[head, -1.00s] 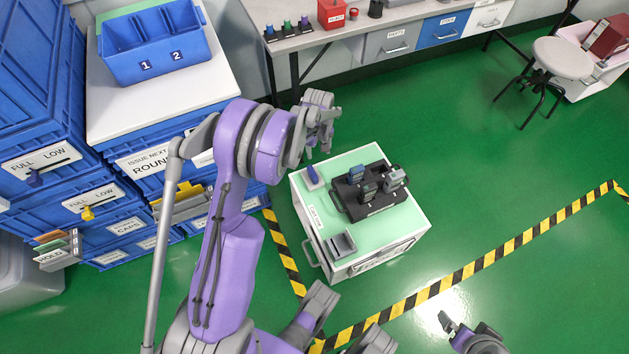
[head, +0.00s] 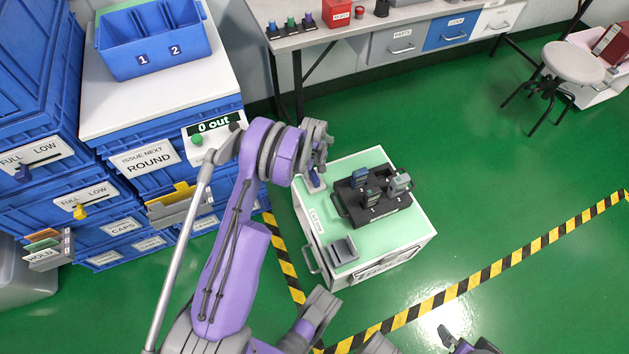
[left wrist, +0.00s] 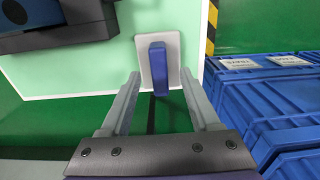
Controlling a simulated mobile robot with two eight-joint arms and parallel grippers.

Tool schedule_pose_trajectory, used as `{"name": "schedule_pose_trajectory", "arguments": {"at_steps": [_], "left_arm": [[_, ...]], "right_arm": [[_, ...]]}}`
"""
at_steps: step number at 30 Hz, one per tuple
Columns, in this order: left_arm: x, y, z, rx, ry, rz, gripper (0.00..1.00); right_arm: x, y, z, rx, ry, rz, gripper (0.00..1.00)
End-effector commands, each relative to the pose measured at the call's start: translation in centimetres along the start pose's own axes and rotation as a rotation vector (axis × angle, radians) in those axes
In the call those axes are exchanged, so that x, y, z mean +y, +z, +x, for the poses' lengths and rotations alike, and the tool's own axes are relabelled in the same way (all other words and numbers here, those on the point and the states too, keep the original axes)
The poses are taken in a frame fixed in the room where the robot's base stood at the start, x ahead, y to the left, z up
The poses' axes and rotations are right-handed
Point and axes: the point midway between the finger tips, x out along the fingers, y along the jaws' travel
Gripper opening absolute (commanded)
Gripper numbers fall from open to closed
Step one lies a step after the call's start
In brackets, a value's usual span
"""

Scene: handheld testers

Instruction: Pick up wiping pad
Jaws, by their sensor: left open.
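The wiping pad (left wrist: 172,45) is a pale flat plate with a blue upright handle. It lies near the edge of the green cart top in the left wrist view. In the head view only its blue handle (head: 314,179) shows clearly, at the cart's far left corner, partly hidden by my left gripper (head: 319,163). In the left wrist view my left gripper (left wrist: 159,78) is open and empty, with the blue handle appearing between its fingertips; I cannot tell how far below it is. My right gripper (head: 450,338) shows partly at the bottom of the head view, away from the cart.
The cart (head: 380,235) also carries a black tray (head: 385,212) of handheld testers and a small grey holder (head: 342,250). Blue crates (head: 100,195) stand left, with a "0 out" counter (head: 213,133). A bench (head: 300,38) is behind. Green floor is free at right.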

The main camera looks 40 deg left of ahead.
Motion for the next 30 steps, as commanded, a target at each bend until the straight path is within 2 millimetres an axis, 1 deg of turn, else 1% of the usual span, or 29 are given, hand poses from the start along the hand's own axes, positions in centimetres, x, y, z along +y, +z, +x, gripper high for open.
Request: {"name": "schedule_pose_trajectory", "arguments": {"at_steps": [1,3,5,7,12,14,15,20,21,23,30], "left_arm": [[0.1,0.0,1.2,0.000,0.000,0.000,0.62],[0.1,0.0,2.2,0.000,0.000,0.000,0.62],[0.1,0.0,2.9,0.000,0.000,0.000,0.62],[0.1,0.0,3.2,0.000,0.000,0.000,0.62],[0.0,0.0,3.1,0.000,0.000,0.000,0.62],[0.0,0.0,3.1,0.000,0.000,0.000,0.54],[0.0,0.0,3.1,0.000,0.000,0.000,0.46],[0.0,0.0,3.1,0.000,0.000,0.000,0.17],[0.0,0.0,3.1,0.000,0.000,0.001,0.10],[0.0,0.0,3.1,0.000,0.000,0.001,0.00],[0.0,0.0,3.1,0.000,0.000,0.001,0.00]], "right_arm": [[0.0,0.1,0.5,-0.002,0.000,0.000,1.00],[0.0,0.2,0.8,-0.002,0.000,0.000,1.00],[0.0,0.2,1.0,-0.003,0.000,0.000,1.00],[0.0,0.2,1.0,-0.003,0.000,0.000,1.00],[0.0,0.2,0.9,-0.003,0.000,0.000,1.00],[0.0,0.2,0.9,-0.003,0.000,0.000,1.00],[0.0,0.2,0.9,-0.003,0.000,0.000,1.00],[0.0,0.2,0.9,-0.003,0.000,0.000,1.00],[0.0,0.2,0.9,-0.003,0.000,0.000,1.00],[0.0,0.2,0.9,-0.003,0.000,0.000,1.00],[0.0,0.2,0.9,-0.003,0.000,0.000,1.00]]}}
